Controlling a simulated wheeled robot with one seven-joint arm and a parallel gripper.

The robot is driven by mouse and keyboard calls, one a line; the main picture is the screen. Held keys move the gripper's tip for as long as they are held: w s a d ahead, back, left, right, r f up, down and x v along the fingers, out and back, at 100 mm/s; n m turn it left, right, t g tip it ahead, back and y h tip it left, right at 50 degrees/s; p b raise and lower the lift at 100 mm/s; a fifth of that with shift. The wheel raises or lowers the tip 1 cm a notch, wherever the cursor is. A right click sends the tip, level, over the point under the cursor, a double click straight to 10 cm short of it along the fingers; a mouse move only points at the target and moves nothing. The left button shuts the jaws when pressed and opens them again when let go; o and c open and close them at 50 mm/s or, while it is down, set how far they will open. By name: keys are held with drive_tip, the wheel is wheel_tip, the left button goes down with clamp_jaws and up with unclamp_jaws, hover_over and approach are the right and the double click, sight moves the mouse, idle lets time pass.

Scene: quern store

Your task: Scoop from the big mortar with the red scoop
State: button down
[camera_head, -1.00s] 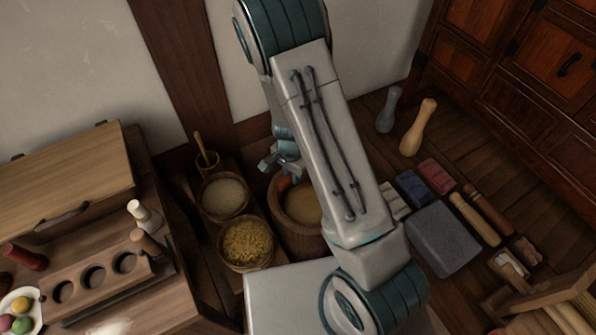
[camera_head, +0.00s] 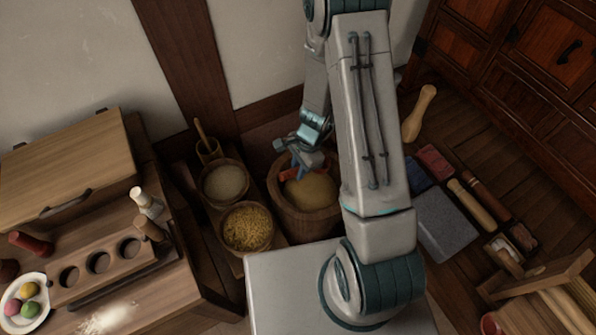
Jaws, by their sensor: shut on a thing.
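The big mortar (camera_head: 306,222) is a wide wooden tub on the floor, right of two smaller bowls. A mound of tan grain or meal (camera_head: 313,190) fills it. My gripper (camera_head: 299,170) is over the left back part of the mortar, pointing down. It is shut on the red scoop (camera_head: 289,174), of which small red parts show at the mortar's left inner side. The scoop's lower end is hard to make out, so I cannot tell how far it is in the meal. My arm passes along the mortar's right side.
A bowl of pale grain (camera_head: 226,184) and a bowl of yellow grain (camera_head: 247,229) stand close left, with a small wooden pot and stick (camera_head: 207,147) behind. A grey stone slab (camera_head: 446,224) and several blocks lie right. A wooden bench (camera_head: 100,264) stands left.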

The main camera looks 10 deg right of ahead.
drive_tip(key=y, duration=0.1)
drive_tip(key=g+y, duration=0.1)
drive_tip(key=y, duration=0.1)
drive_tip(key=g+y+b, duration=0.1)
drive_tip(key=y, duration=0.1)
drive_tip(key=shift+w+d+r, duration=0.15)
drive_tip(key=shift+d+r, duration=0.2)
drive_tip(key=shift+r, duration=0.05)
drive_tip(key=shift+y, duration=0.6)
drive_tip(key=shift+f+g+b, duration=0.2)
drive_tip(key=shift+g+b, duration=0.1)
drive_tip(key=shift+b, duration=0.2)
wheel_tip(320, 180, down, 14)
drive_tip(key=t+h+b, duration=0.2)
drive_tip(key=h+b, duration=0.2)
drive_tip(key=b, duration=0.5)
drive_tip(key=r+h+p, duration=0.1)
drive_tip(key=r+p, duration=0.2)
drive_tip(key=p, duration=0.1)
drive_tip(key=r+t+h+p, duration=0.1)
drive_tip(key=r+h+p, duration=0.1)
drive_tip(key=r+p, duration=0.2)
drive_tip(key=a+r+h+p, duration=0.1)
drive_tip(key=r+h+p, duration=0.1)
drive_tip(key=r+p, duration=0.2)
drive_tip(key=shift+s+r+t+p, duration=0.1)
drive_tip(key=shift+s+t+p, duration=0.1)
drive_tip(key=shift+t+p, duration=0.1)
